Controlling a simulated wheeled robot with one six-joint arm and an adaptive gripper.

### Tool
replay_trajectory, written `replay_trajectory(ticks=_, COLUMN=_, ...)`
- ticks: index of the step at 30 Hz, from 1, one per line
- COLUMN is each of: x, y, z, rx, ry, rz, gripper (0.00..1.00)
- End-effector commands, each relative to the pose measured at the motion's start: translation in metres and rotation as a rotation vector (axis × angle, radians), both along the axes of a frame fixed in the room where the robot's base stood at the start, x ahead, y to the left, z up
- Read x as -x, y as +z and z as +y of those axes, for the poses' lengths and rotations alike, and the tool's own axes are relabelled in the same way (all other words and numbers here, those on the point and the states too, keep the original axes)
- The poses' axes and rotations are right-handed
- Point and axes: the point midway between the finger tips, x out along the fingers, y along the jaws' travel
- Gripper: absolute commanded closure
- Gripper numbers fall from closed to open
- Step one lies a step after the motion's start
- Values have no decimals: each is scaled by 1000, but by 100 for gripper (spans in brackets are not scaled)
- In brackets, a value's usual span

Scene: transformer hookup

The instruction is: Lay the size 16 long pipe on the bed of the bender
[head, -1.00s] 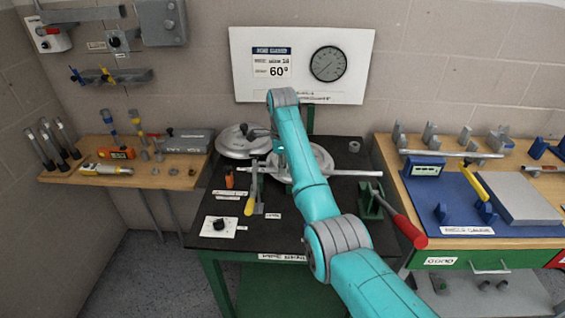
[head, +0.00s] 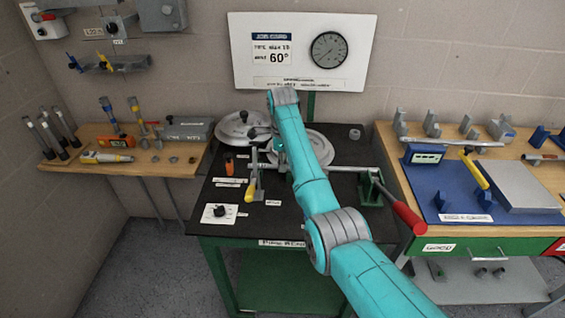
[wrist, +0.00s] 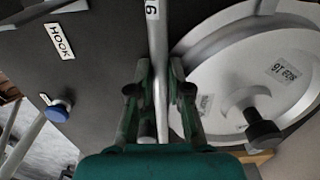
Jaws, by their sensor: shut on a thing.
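The size 16 long pipe (head: 350,168) is a thin silver rod lying crosswise over the bender, between the yellow-handled hook (head: 254,180) on the left and the red-handled lever (head: 405,217) on the right. In the wrist view my gripper (wrist: 160,88) is shut on the pipe (wrist: 158,45), which carries a partly cut-off label. In the head view my arm hides most of the gripper and the pipe's middle. The bender's round former (head: 315,146), marked size 16 in the wrist view (wrist: 240,75), is beside the pipe. I cannot tell if the pipe touches the bed.
A second round former (head: 240,129) lies at the bench's back left. A dial and a 60° card hang on the wall board (head: 300,50). A blue-matted bench (head: 450,200) stands right, a wooden tool shelf (head: 150,160) left. The black bench's front (head: 280,225) is mostly clear.

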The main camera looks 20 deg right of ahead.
Motion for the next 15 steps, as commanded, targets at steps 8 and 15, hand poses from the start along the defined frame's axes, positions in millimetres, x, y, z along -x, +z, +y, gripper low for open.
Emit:
replay_trajectory(ticks=8, x=0, y=0, z=-1, rx=1, ry=-1, rz=-1, gripper=53)
replay_trajectory(ticks=15, x=0, y=0, z=-1, rx=2, ry=-2, rz=-2, gripper=53)
